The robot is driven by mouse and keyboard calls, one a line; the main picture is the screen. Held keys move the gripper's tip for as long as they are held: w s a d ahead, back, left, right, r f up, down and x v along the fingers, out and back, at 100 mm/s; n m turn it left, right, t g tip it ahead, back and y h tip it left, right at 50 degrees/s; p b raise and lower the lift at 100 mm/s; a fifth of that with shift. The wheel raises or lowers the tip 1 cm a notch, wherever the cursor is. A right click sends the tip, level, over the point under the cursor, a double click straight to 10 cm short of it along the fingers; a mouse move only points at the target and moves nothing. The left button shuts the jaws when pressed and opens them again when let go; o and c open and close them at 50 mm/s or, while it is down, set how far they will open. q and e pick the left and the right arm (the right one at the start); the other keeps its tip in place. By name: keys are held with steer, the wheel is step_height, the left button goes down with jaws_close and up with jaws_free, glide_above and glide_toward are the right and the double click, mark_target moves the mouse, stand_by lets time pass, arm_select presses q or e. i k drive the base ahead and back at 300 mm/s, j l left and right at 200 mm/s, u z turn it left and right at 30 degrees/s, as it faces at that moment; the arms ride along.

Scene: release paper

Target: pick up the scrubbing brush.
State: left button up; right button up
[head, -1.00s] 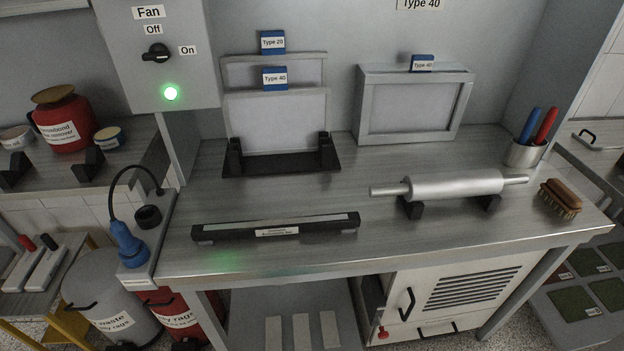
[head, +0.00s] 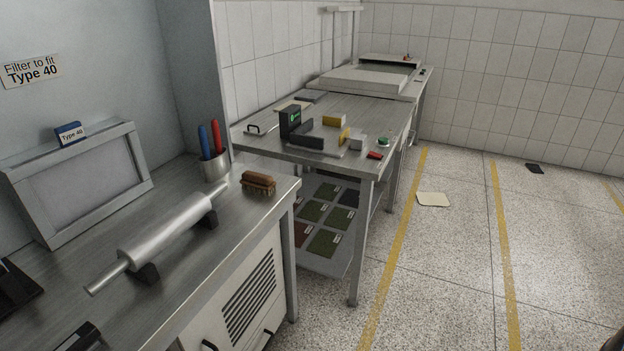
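The scrubbing brush (head: 258,182) has a brown wooden back and bristles pointing down. It lies on the right end of the steel bench (head: 222,252), close to the bench's edge, to the right of a metal cup (head: 215,168). Nothing is touching or covering it. Neither of my grippers shows in the head view.
A metal roller (head: 170,232) rests on dark supports left of the brush. The cup holds a blue and a red handle. A framed Type 40 filter (head: 85,184) leans at the back. A second table (head: 335,110) stands beyond. The speckled floor (head: 450,270) is mostly open.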

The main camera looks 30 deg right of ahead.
mark_target(255, 182)
steer(key=z, duration=0.6)
steer(key=u, duration=1.35)
steer(key=z, duration=1.35)
steer(key=i+l+u, duration=0.3)
steer(key=i, duration=0.15)
